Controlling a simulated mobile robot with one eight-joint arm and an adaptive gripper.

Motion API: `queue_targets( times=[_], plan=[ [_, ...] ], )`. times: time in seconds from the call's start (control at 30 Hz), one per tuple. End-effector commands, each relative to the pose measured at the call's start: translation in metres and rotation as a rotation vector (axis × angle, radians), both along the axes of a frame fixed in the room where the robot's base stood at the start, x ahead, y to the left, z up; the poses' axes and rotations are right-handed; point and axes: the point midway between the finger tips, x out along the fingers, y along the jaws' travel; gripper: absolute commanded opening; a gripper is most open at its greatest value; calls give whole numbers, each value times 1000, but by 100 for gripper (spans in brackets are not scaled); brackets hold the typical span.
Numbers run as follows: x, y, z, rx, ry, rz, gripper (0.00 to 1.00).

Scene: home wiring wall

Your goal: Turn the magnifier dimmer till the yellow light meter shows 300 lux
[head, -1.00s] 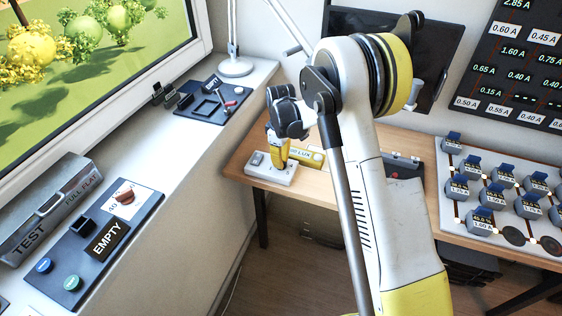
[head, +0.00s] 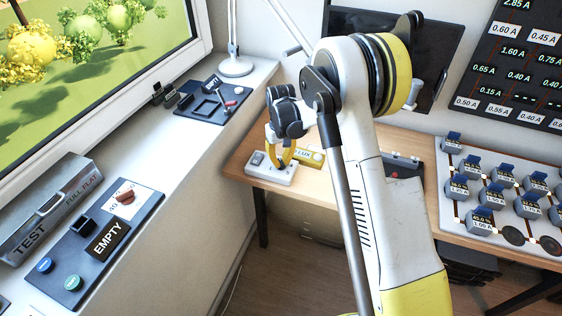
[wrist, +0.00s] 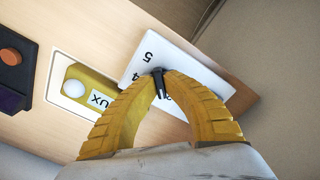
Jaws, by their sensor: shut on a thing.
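The magnifier dimmer is a white box (head: 258,175) on the wooden table; the wrist view shows its white face (wrist: 190,62) with printed numbers, 5 and 4 readable. My gripper (wrist: 159,78) is shut on a small black knob (wrist: 160,88) on that face, with its yellow fingers on either side. In the head view my gripper (head: 280,163) reaches down onto the box. The yellow light meter (head: 312,156) lies just right of the dimmer.
A dark box with a red button (head: 402,168) stands farther right on the table (head: 330,187). A white lamp base (head: 235,67) and dark panels (head: 125,215) sit on the sill at left. A board of grey blocks (head: 500,190) is at right.

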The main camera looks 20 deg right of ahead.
Motion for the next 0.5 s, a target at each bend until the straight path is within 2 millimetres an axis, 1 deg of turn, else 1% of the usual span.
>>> queue_targets(
  times=[0.2,0.5],
  plan=[
    [0,0,0,0,1,-34,0],
    [0,0,0,0,1,-38,0]
  ],
)
